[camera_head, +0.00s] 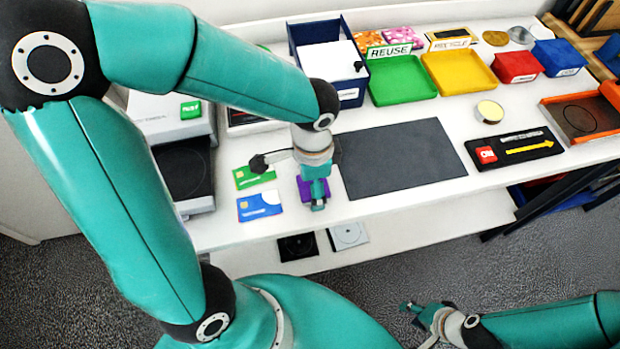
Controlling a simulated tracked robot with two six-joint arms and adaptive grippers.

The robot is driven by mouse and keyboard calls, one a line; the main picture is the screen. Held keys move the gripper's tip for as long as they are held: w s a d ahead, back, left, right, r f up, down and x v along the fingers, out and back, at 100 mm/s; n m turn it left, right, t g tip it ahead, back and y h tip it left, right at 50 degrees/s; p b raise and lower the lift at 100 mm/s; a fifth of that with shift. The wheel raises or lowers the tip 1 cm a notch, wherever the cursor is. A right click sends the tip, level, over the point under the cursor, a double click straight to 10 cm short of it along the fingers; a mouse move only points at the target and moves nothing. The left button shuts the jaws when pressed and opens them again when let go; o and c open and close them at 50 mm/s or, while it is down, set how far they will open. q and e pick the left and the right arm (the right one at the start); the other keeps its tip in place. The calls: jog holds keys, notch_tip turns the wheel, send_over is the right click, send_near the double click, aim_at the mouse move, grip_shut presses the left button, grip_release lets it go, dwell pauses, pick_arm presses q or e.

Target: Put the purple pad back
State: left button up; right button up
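The purple pad (304,190) lies at the front of the white table, just left of the dark grey mat (400,158). My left gripper (318,200) points down over the pad and hides its middle. Purple shows on both sides of the fingers. Whether the fingers touch or grip the pad cannot be told. My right gripper (412,314) is low at the bottom of the view, over the floor in front of the table and away from the pad. Its finger opening is not clear.
Green card (254,177) and blue card (260,206) lie left of the pad. A green tray (400,82), yellow tray (458,74) and blue bin (328,55) stand at the back. A switch panel (514,148) is right of the mat. A lower shelf (420,225) runs underneath.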

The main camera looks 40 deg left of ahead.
pick_arm(q)
jog(key=shift+r, duration=0.25)
notch_tip(320, 180, up, 12)
jog(key=p, duration=0.1)
dwell(0.5)
jog(key=shift+p, duration=0.3)
